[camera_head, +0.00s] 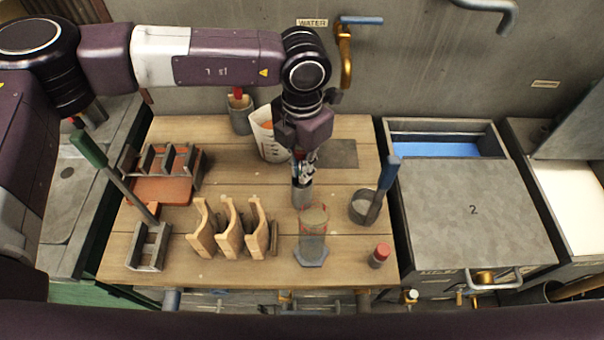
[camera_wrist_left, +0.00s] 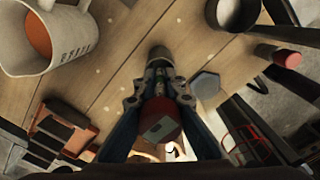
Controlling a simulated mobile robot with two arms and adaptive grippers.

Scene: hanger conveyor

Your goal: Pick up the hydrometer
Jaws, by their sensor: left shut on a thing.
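My left gripper (camera_head: 303,172) points down over the middle of the wooden table, shut on the hydrometer. In the left wrist view, the hydrometer's red, labelled end (camera_wrist_left: 161,121) shows between the fingers (camera_wrist_left: 158,88). A grey cylindrical part (camera_head: 302,193) shows just below the fingertips; it also shows in the left wrist view (camera_wrist_left: 160,56). I cannot tell whether this part touches the table. A clear jar (camera_head: 313,240) with a hexagonal foot stands just in front of the gripper. My right gripper is not in view.
A white measuring jug (camera_head: 267,146) stands behind and left of the gripper. Wooden cradles (camera_head: 228,235) are front left. A grey cup (camera_head: 361,207) with a blue-handled tool (camera_head: 386,180) and a red-capped bottle (camera_head: 380,256) are right. A grey-lidded tank (camera_head: 470,215) stands beside the table.

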